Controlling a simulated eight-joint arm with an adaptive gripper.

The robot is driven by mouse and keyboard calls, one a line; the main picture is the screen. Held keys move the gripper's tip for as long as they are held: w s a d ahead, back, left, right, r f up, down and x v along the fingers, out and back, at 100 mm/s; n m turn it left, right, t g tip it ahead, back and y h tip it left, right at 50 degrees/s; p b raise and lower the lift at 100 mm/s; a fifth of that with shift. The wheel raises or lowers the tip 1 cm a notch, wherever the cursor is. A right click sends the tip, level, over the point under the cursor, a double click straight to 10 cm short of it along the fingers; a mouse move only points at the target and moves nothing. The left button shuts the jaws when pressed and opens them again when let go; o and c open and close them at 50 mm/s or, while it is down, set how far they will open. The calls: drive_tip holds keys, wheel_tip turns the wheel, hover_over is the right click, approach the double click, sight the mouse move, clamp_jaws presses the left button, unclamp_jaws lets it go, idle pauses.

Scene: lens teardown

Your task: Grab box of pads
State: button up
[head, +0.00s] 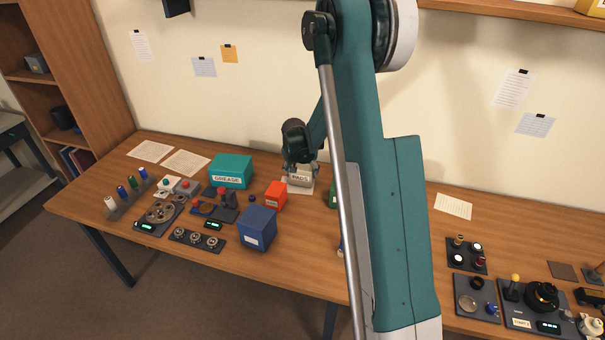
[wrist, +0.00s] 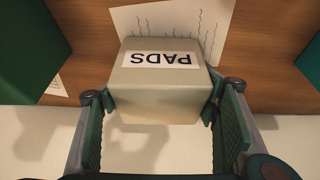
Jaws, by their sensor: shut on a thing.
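The box of pads (head: 300,180) is a pale beige box with a white label reading PADS. It is at the back of the table, near the wall, in the head view. In the wrist view the box of pads (wrist: 160,88) fills the middle, its label upside down. My gripper (head: 301,170) is at the box from above. In the wrist view my gripper (wrist: 160,105) has a finger on each side of the box, shut on it. I cannot tell whether the box touches the table. My arm hides part of the table to the right of it.
A teal GREASE box (head: 231,171) stands left of the pads. A red box (head: 276,195), a blue box (head: 257,228) and a partly hidden green box (head: 333,195) stand nearby. A paper with wavy lines (wrist: 190,22) lies by the pads. Small devices crowd both table ends.

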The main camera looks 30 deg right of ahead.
wheel_tip(320, 180, up, 10)
drive_tip(key=shift+f+p, duration=0.15)
drive_tip(key=shift+p, duration=0.5)
idle(0.4)
